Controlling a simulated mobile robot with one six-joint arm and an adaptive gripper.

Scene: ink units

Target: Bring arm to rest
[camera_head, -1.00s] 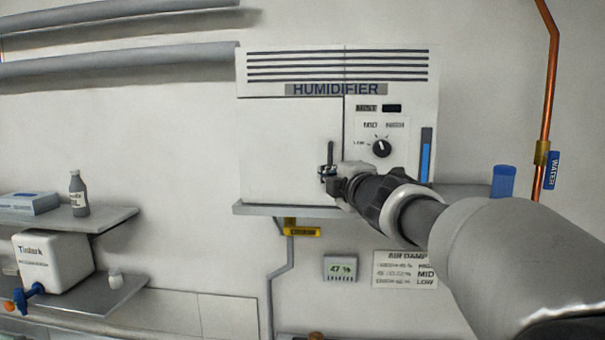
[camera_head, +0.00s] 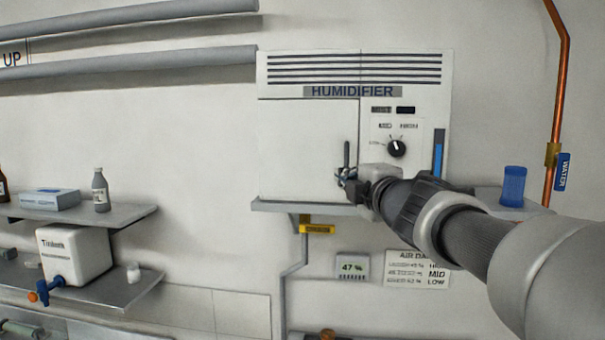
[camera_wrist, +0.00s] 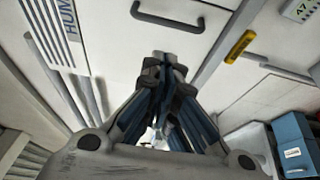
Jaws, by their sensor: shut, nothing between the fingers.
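My gripper (camera_head: 347,179) is in front of the white humidifier (camera_head: 300,150) in the head view, close to the lower end of the dark upright handle on its left panel. Its fingers are together and hold nothing. In the wrist view my gripper (camera_wrist: 165,62) shows its fingertips meeting in front of the white panel, with the dark handle (camera_wrist: 172,22) beyond them. I cannot tell for sure whether the fingertips touch the panel. My arm reaches in from the lower right and hides part of the humidifier's lower right corner.
The humidifier stands on a grey shelf (camera_head: 285,206) with a yellow tag (camera_head: 318,229) below. A blue cup (camera_head: 513,186) and a copper pipe (camera_head: 558,95) are at the right. Left shelves carry a bottle (camera_head: 100,190) and white container (camera_head: 75,255). The wall between is clear.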

